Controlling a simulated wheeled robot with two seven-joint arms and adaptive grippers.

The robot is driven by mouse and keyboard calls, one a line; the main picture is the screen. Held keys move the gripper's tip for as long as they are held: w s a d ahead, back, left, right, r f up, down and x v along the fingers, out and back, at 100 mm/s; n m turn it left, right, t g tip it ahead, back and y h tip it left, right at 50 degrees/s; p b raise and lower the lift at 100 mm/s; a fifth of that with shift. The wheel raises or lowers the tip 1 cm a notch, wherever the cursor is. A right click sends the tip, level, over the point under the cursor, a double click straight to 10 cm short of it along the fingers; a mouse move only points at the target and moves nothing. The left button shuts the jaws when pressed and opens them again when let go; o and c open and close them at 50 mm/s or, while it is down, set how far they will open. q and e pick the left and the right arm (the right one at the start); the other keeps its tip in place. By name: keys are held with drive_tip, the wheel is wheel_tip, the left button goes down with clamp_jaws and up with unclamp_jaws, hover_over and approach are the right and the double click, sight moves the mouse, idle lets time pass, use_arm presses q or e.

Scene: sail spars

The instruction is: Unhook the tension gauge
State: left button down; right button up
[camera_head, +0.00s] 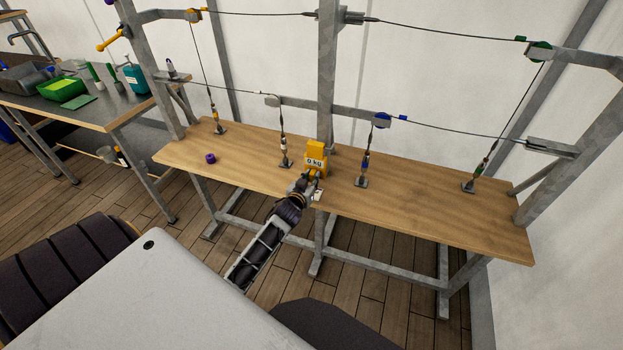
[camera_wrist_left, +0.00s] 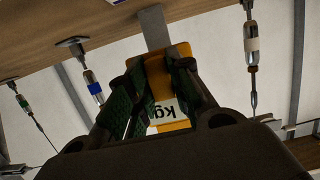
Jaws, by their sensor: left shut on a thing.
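The yellow tension gauge (camera_head: 316,149) has a white display reading 0 kg. It stands upright in front of the middle post, over the wooden bench. My left gripper (camera_head: 311,179) is shut on its lower part. In the left wrist view the gauge (camera_wrist_left: 157,68) sits between the two dark green-padded fingers of my left gripper (camera_wrist_left: 157,82), with its label upside down. No cable shows clearly attached to the gauge. Whether a hook still touches it is hidden. My right gripper is not in view.
The bench (camera_head: 430,205) carries several upright turnbuckles, with a white-banded one (camera_head: 284,151) left of the gauge and a blue-banded one (camera_head: 364,168) right. Cables run over pulleys on the grey frame (camera_head: 327,60). A purple ring (camera_head: 210,158) lies at left. A side table (camera_head: 100,112) holds trays.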

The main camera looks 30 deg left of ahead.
use_arm(q)
drive_tip(key=shift+s+d+r, duration=0.15)
drive_tip(key=shift+s+r, duration=0.1)
drive_tip(key=shift+s, duration=0.15)
drive_tip(key=shift+p+v, duration=0.85)
drive_tip(key=shift+v, duration=0.35)
drive_tip(key=shift+s+d+p, duration=0.15)
drive_tip(key=shift+s+p, duration=0.15)
drive_tip(key=shift+s, duration=0.35)
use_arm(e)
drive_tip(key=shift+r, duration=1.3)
